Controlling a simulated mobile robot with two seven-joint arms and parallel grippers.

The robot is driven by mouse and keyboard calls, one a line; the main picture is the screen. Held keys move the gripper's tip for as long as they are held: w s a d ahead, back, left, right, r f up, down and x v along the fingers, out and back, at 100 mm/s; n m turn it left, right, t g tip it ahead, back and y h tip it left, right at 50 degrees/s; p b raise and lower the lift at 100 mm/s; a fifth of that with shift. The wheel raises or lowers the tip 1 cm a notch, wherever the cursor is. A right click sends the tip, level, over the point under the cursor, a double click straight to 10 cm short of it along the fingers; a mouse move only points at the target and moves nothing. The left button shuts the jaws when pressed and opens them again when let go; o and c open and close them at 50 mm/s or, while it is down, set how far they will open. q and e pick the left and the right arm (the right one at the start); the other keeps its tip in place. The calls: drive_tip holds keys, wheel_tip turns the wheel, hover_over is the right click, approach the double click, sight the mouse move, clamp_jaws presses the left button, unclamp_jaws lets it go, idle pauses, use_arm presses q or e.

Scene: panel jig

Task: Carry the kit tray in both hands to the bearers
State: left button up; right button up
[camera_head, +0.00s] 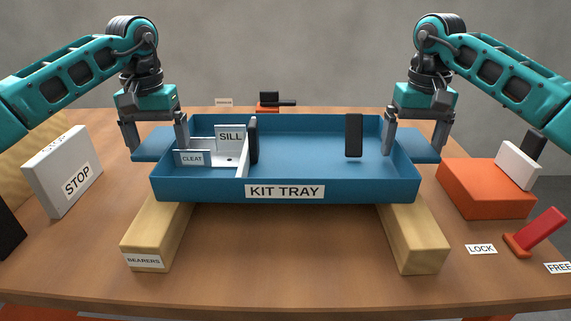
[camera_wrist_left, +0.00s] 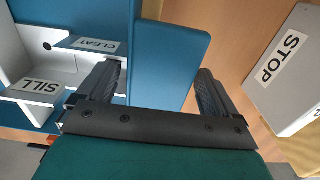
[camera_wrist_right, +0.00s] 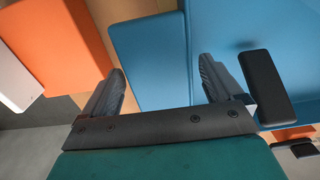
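The blue kit tray (camera_head: 330,190) lies level across the front-to-back wooden bearers (camera_head: 148,240) (camera_head: 415,240) and looks to rest on them; the contact is partly hidden. White parts labelled SILL (camera_head: 230,135) and CLEAT (camera_head: 192,158) are in its left half. My left gripper (camera_head: 155,145) has its fingers spread about the tray's left handle (camera_wrist_left: 170,60), one finger at the outer edge, one over the tray's inside. My right gripper (camera_head: 415,145) stands likewise at the right handle (camera_wrist_right: 148,60). Both look open, with gaps beside the handles.
Black uprights (camera_head: 253,141) (camera_head: 354,135) stand at the tray. A white STOP block (camera_head: 65,170) is at left. An orange block (camera_head: 485,188) and a red lever (camera_head: 540,230) by LOCK and FREE labels are at right. The front middle of the table is clear.

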use_arm(q)
drive_tip(key=shift+o, duration=0.2)
use_arm(e)
drive_tip(key=shift+o, duration=0.2)
use_arm(q)
wheel_tip(320, 180, up, 12)
use_arm(e)
wheel_tip(320, 180, up, 12)
idle(0.5)
